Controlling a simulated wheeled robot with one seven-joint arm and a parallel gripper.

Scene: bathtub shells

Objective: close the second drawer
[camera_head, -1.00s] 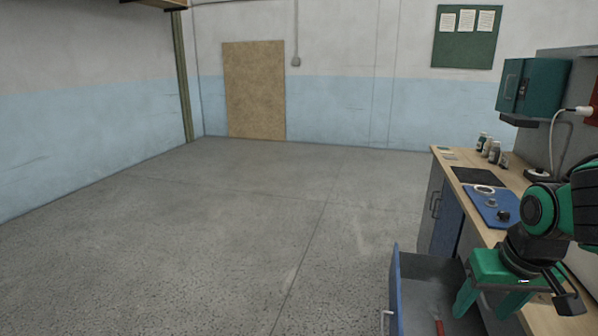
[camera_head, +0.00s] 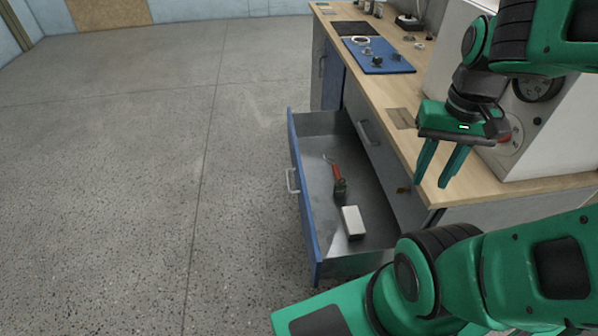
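A drawer with a blue front (camera_head: 304,197) is pulled out from the workbench, with a grey metal handle (camera_head: 292,181) on its outer face. Inside it lie a red-handled tool (camera_head: 335,177) and a light rectangular block (camera_head: 353,222). My green gripper (camera_head: 432,185) hangs above and to the right of the drawer, near the bench's front edge, fingers pointing down. Its two fingers are apart with nothing visible between them. It is not touching the drawer front. My own arm hides the drawer's near right corner.
The wooden workbench top (camera_head: 390,98) holds a blue mat (camera_head: 377,56) with small parts, and a white machine (camera_head: 545,125) at right. A closed drawer handle (camera_head: 366,133) shows on the bench front. The floor (camera_head: 120,190) left of the drawer is clear.

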